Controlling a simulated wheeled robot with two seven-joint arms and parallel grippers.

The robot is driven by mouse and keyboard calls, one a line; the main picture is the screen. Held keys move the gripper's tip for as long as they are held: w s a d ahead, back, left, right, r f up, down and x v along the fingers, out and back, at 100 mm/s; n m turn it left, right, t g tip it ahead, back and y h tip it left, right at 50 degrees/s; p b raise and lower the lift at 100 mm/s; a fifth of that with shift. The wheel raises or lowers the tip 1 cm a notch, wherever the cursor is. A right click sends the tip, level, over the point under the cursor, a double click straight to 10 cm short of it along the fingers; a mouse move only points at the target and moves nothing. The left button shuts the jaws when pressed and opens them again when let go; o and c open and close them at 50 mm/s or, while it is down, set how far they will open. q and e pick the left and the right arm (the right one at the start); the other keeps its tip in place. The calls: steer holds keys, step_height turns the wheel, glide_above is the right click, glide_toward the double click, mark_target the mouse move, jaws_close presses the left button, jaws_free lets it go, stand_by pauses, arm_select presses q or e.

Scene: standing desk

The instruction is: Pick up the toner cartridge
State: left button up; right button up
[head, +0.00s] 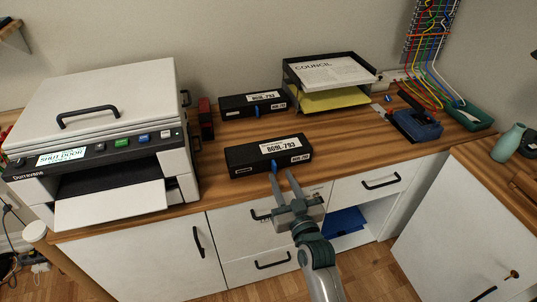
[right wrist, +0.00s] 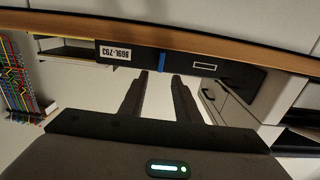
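Two black toner cartridges with white labels lie on the wooden desk. The nearer one (head: 245,157) is by the desk's front edge and has a blue tab on its front. The other (head: 235,105) lies behind it. My right gripper (head: 282,170) is at the front of the nearer cartridge, fingers pointing towards it. In the right wrist view the gripper (right wrist: 160,76) is open and empty, with the nearer cartridge (right wrist: 215,69) and its blue tab beyond the fingertips. I cannot tell whether the fingertips touch it. My left gripper is not in view.
A white printer (head: 100,110) stands on the left, its output tray sticking out. A black paper tray (head: 325,77) stands at the back. A blue device (head: 416,125) and a green tray (head: 470,116) lie on the right. Drawers with handles are below the desk edge.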

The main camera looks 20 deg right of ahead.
mark_target(276, 167)
stand_by(0.3)
steer(key=shift+w+f+p, duration=0.15)
steer(key=shift+w, duration=1.2)
steer(key=shift+w+f+p, duration=0.15)
steer(key=shift+w, duration=1.15)
jaws_close()
steer(key=shift+r, duration=0.1)
